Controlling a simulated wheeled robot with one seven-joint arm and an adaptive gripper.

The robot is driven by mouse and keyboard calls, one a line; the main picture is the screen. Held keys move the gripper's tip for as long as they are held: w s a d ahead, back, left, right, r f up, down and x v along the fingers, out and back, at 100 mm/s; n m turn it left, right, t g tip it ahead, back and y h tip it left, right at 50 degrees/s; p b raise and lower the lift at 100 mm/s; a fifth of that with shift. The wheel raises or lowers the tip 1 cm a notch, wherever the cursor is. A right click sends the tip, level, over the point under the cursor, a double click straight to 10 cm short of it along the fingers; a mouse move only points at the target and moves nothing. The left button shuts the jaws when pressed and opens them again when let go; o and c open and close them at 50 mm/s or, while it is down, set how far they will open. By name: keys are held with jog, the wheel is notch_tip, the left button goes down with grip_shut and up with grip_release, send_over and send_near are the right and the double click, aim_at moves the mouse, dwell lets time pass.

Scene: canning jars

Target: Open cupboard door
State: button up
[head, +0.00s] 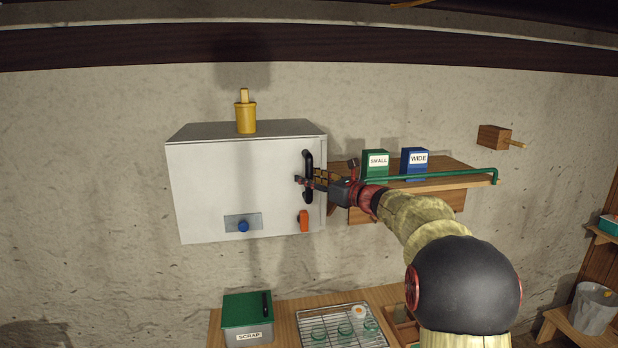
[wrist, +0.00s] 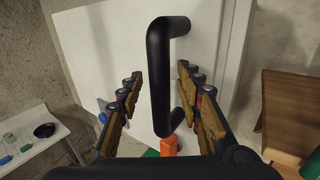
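The white cupboard (head: 240,180) hangs on the wall, and its front door looks shut. A black bar handle (head: 308,165) stands upright near the door's right edge. My gripper (head: 308,182) is at the handle. In the wrist view the handle (wrist: 161,80) runs between the two open fingers of my gripper (wrist: 160,105), with a gap on each side. An orange latch-like piece (head: 303,221) sits on the door below the handle; it also shows in the wrist view (wrist: 168,147). A blue knob (head: 243,226) on a grey plate is at the lower middle of the door.
A yellow object (head: 245,118) stands on top of the cupboard. To the right, a wooden shelf (head: 450,184) with a green rail (head: 440,177) holds a green box (head: 376,163) and a blue box (head: 413,163). Below are a scrap bin (head: 247,318) and a wire rack with jars (head: 342,325).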

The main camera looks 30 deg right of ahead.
jog(key=shift+c, duration=1.2)
grip_shut()
